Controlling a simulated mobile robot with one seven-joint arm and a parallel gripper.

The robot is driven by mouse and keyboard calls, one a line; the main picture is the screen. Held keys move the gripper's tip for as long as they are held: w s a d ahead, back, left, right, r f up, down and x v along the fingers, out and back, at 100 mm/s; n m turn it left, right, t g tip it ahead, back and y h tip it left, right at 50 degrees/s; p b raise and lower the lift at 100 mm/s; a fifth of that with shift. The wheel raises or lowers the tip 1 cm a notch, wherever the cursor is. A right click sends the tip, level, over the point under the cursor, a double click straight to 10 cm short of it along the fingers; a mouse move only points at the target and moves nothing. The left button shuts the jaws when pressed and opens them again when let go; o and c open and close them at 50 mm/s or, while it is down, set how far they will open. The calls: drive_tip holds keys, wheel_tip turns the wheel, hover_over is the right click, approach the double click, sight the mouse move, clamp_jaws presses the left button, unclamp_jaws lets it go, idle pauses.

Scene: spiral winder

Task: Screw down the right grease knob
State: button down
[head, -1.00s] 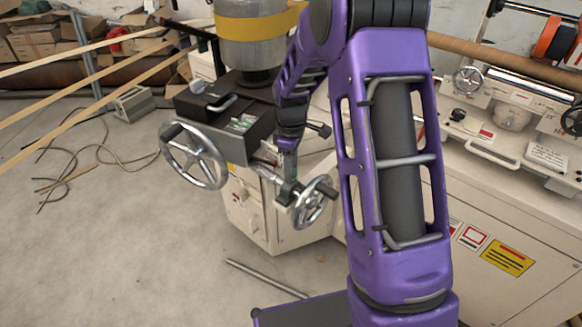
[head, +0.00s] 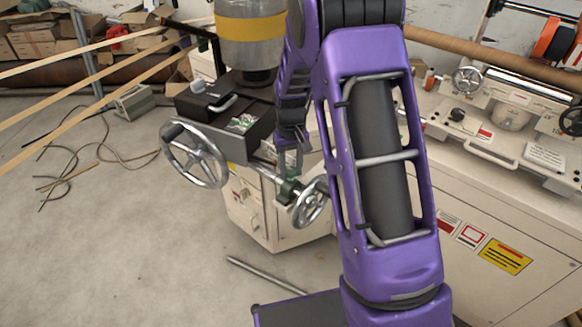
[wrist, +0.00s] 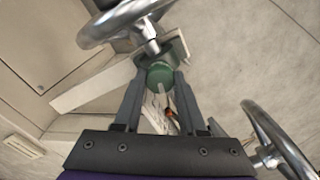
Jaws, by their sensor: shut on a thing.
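The green grease knob (wrist: 160,75) shows in the wrist view as a small round cap between my fingertips. My gripper (wrist: 159,84) is shut on it, one finger on each side. In the head view, my gripper (head: 296,168) reaches down from above to the green knob (head: 289,188), which sits just behind the smaller handwheel. My fingers and the knob are small there, and the knob's thread is hidden. I cannot tell how far down it is screwed.
The small handwheel (head: 309,205) stands close to the knob, partly behind my arm. A larger handwheel (head: 194,155) is at the left of the dark box (head: 225,110). In the wrist view, metal wheels (wrist: 112,23) lie close above and at right (wrist: 275,140). Floor at left is mostly clear.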

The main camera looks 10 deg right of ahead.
sight(291, 170)
drive_tip(key=m+p, duration=0.1)
drive_tip(key=m, duration=0.5)
drive_tip(key=shift+r, duration=0.1)
drive_tip(key=m+p, duration=0.2)
drive_tip(key=m, duration=0.4)
drive_tip(key=shift+m, duration=0.3)
idle(0.3)
drive_tip(key=shift+c, duration=2.3)
unclamp_jaws()
wheel_tip(291, 170, up, 17)
drive_tip(key=p, duration=0.1)
drive_tip(key=shift+r+p, duration=0.15)
drive_tip(key=shift+p, duration=0.15)
